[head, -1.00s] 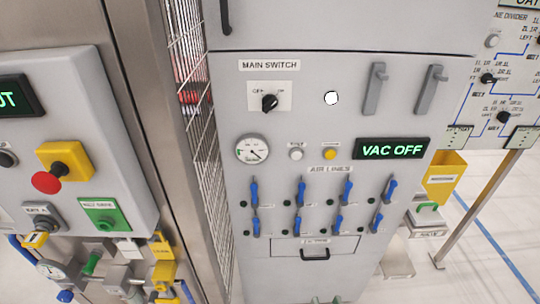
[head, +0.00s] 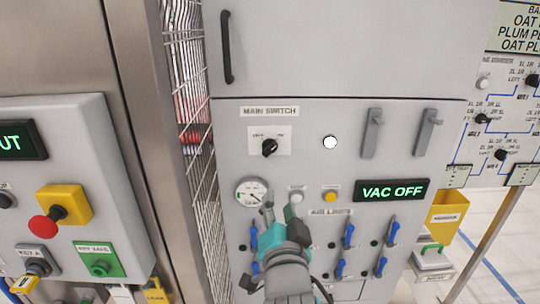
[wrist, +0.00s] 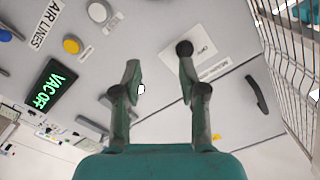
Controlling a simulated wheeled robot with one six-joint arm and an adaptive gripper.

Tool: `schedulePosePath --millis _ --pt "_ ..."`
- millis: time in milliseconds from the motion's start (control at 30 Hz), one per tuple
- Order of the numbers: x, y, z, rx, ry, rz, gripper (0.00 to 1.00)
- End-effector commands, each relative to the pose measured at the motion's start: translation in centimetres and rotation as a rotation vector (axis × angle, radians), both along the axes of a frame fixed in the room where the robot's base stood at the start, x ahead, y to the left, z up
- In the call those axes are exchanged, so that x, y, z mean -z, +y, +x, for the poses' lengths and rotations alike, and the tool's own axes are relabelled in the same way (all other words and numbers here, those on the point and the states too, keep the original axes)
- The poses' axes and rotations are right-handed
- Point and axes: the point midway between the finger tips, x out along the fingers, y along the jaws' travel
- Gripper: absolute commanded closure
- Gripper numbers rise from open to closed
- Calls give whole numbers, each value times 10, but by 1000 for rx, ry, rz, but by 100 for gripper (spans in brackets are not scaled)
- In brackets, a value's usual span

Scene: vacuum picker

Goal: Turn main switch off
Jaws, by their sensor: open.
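The main switch is a black knob (head: 269,147) on a white plate, under a MAIN SWITCH label on the grey cabinet. OFF is printed at the plate's left and ON at its right; which one the knob points to is too small to tell. My gripper (head: 280,207) is open and empty, below the switch, with its fingers up in front of the gauge and white button row. In the wrist view the knob (wrist: 184,48) shows just beyond the right-hand fingertip of my gripper (wrist: 158,68), not between the fingers. I cannot tell any contact.
A pressure gauge (head: 251,192), a yellow button (head: 330,196) and a lit VAC OFF display (head: 392,190) sit below the switch. Grey handles (head: 372,133) stick out at right. A wire mesh guard (head: 197,150) and a panel with a red emergency button (head: 42,226) stand at left.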

Motion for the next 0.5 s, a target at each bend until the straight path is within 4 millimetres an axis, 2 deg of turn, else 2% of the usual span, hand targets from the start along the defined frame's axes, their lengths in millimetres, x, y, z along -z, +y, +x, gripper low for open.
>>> schedulePosePath --millis 33,200,367,500 --pt "-17 5 2 2 -10 31 58" --pt "-49 13 4 15 -14 104 58" --pt "-59 15 6 20 -13 130 58" --pt "-59 14 17 22 -11 131 58"
